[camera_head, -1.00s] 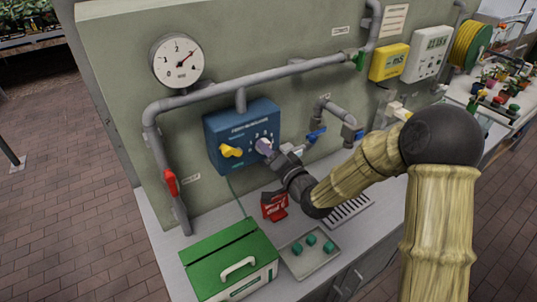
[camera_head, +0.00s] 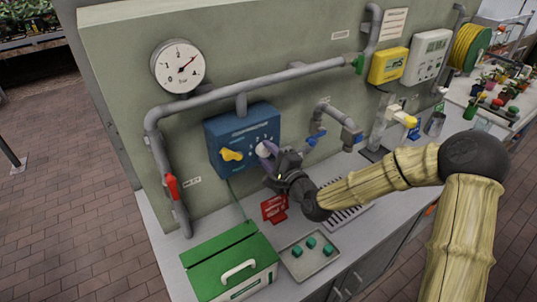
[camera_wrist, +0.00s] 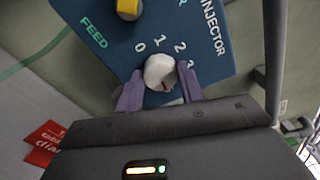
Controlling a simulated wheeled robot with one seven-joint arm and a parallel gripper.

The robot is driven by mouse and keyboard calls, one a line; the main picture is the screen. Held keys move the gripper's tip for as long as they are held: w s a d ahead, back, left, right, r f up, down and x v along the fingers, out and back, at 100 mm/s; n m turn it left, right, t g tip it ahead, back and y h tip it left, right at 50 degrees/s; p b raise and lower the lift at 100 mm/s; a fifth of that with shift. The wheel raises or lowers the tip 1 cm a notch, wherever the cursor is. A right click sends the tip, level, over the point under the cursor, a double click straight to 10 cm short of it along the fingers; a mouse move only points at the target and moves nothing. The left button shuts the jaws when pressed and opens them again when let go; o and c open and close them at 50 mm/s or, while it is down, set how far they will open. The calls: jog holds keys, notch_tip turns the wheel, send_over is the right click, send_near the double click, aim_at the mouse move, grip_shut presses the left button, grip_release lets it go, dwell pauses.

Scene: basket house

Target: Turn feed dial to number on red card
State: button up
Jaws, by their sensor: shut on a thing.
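The feed dial is a pale round knob (camera_wrist: 159,70) on the blue injector box (camera_head: 230,127). The red card (camera_head: 274,208) stands on the bench below the box. It also shows in the wrist view (camera_wrist: 44,144), but I cannot read a number on it.
A yellow lever (camera_head: 231,155) is on the box, left of the dial. A green case (camera_head: 215,262) and a grey tray (camera_head: 292,268) with teal pieces lie on the bench. Blue-handled taps (camera_head: 317,135) and a clear cylinder (camera_head: 380,128) stand to the right.

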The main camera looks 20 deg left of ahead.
jog(key=shift+m, duration=0.5)
jog(key=o, duration=1)
